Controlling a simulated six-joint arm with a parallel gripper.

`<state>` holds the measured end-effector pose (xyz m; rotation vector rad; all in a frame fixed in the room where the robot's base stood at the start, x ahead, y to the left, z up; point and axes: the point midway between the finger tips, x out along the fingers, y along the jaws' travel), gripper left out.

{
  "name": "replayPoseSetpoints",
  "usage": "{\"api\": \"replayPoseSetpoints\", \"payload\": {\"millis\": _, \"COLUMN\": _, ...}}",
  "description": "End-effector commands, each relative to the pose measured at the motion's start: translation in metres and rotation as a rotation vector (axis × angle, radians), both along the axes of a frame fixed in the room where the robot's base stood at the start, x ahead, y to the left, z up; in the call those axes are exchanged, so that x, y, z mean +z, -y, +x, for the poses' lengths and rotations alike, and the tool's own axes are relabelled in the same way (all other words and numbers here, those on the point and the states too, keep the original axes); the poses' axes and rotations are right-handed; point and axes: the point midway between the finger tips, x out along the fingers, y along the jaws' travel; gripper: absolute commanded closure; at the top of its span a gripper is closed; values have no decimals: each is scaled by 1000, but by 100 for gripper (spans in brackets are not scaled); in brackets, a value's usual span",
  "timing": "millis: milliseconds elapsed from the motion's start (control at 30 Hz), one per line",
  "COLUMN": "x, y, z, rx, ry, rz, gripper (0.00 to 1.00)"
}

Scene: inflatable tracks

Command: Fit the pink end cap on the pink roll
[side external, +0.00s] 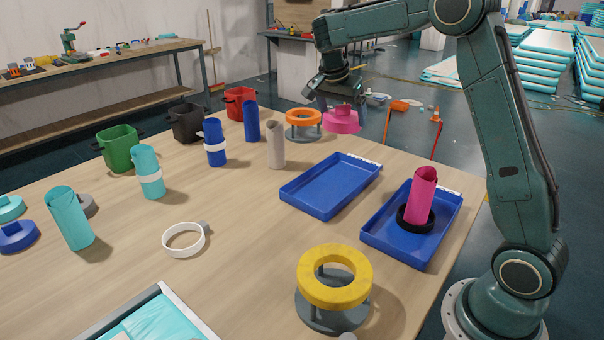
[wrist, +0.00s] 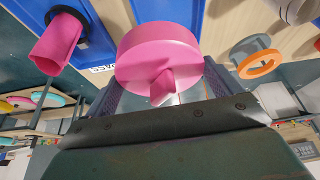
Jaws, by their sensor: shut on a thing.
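My gripper (side external: 338,98) is shut on the pink end cap (side external: 341,121) by its small knob and holds it in the air above the far right part of the table. The cap is a wide pink disc; it fills the middle of the wrist view (wrist: 158,55), with its knob between my fingers. The pink roll (side external: 421,197) stands in a black ring (side external: 414,221) in the right blue tray (side external: 377,243), slightly tilted. The roll also shows at the upper left of the wrist view (wrist: 55,45). The cap and the roll are well apart.
An empty blue tray (side external: 297,199) lies left of the roll's tray. An orange ring on a stand (side external: 303,117) is close to the cap, and a yellow ring on a stand (side external: 335,278) is at the front. Blue, beige and teal rolls (side external: 68,216) stand on the left.

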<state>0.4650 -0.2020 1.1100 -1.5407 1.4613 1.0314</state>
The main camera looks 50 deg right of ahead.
Motion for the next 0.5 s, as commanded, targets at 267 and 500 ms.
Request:
{"api": "replayPoseSetpoints", "payload": {"millis": 267, "x": 6, "y": 25, "z": -96, "rx": -543, "ry": -1, "rz": 0, "gripper": 31}}
{"api": "replayPoseSetpoints", "payload": {"millis": 500, "x": 12, "y": 30, "z": -174, "rx": -958, "ry": -2, "rz": 1, "gripper": 31}}
